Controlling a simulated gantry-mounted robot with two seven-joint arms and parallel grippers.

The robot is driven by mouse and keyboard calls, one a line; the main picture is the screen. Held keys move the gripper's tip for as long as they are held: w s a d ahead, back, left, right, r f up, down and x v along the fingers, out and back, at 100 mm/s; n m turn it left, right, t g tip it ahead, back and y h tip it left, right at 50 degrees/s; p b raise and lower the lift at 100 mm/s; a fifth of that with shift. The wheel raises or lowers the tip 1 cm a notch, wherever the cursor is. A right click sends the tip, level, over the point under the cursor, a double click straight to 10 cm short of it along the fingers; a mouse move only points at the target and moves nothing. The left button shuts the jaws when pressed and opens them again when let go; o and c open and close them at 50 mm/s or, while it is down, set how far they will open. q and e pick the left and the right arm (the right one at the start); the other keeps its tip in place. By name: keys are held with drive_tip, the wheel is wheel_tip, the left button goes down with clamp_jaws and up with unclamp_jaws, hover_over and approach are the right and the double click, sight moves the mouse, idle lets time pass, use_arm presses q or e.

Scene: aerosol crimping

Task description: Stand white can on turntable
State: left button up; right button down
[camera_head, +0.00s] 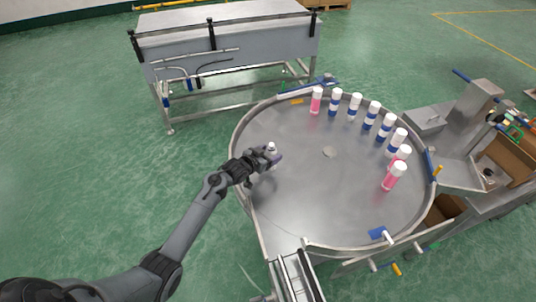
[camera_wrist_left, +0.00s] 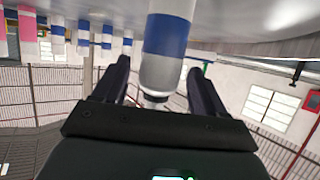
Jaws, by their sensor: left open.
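The turntable (camera_head: 330,205) is a round steel table with a raised rim. My left gripper (camera_head: 270,157) is over its left part, near the rim. A white can with a blue band (camera_wrist_left: 172,38) stands between its open fingers in the left wrist view (camera_wrist_left: 160,88), which shows the scene upside down. In the head view only the can's pale top (camera_head: 271,147) shows clearly; the gripper hides most of the rest. The can looks upright, with its base toward the turntable surface (camera_wrist_left: 240,14); contact at its base is out of frame. My right gripper is not in view.
Several white-capped cans with blue or pink bodies (camera_head: 386,127) stand in an arc along the right and far side of the turntable. A steel bench (camera_head: 230,45) stands behind. A conveyor channel (camera_head: 296,278) meets the turntable's front. The turntable's middle is clear.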

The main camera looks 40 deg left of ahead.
use_arm(q)
drive_tip(key=shift+r, duration=0.15)
drive_tip(key=shift+s+r, duration=0.2)
drive_tip(key=shift+s, duration=0.25)
drive_tip(key=v, duration=1)
drive_tip(key=s+d+f+g, duration=0.1)
drive_tip(key=s+d+g, duration=0.2)
drive_tip(key=s+d, duration=0.3)
drive_tip(key=s+d+f+m+g, duration=0.1)
drive_tip(key=s+d+g, duration=0.2)
drive_tip(key=s+d, duration=0.4)
drive_tip(key=s+d+f+m+g, duration=0.1)
drive_tip(key=s+d+g, duration=0.3)
drive_tip(key=s, duration=1.1)
drive_tip(key=d, duration=0.3)
drive_tip(key=shift+s+f+p, duration=0.2)
drive_tip(key=shift+s+p, duration=0.1)
drive_tip(key=shift+s, duration=0.05)
drive_tip(key=shift+d, duration=0.1)
